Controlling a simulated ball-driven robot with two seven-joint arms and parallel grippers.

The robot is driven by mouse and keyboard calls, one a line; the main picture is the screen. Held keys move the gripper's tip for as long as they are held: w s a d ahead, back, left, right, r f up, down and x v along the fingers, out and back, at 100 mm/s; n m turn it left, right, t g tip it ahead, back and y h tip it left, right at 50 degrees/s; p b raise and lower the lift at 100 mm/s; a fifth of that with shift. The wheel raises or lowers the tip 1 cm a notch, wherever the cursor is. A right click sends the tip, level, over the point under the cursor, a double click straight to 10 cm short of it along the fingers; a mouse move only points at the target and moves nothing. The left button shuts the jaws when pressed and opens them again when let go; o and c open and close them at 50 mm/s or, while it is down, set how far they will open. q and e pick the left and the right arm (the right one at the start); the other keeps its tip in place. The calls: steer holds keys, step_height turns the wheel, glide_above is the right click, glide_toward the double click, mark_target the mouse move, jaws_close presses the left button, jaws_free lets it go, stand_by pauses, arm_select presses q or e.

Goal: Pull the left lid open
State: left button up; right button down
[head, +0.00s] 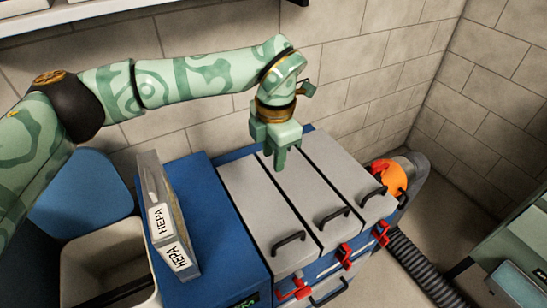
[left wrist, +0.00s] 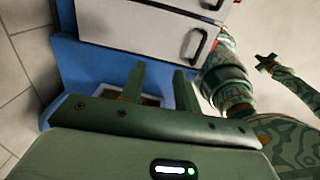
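The left lid (head: 246,195) is a long grey panel, lying flat beside two matching lids. Its black bar handle (head: 288,243) is at the near end. In the left wrist view a pale lid (left wrist: 125,30) beside blue casing appears to be this one, with its handle (left wrist: 191,43). My left gripper (head: 277,157) points down over the far part of the lids, away from the handle. Its two fingers (left wrist: 158,86) are apart with nothing held between them. A green arm end (left wrist: 267,64) at the right of the wrist view may be my right gripper; its fingers are unclear.
The middle lid (head: 290,188) and right lid (head: 335,165) lie flat. Red latches (head: 345,255) line the front. A HEPA box (head: 166,215) stands on the blue casing (head: 225,235). An open bin (head: 100,262) is left; an orange part (head: 388,178) and black hose (head: 415,265) are right.

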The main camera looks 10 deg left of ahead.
arm_select(q)
steer(key=shift+f, duration=0.7)
jaws_close()
stand_by(1.0)
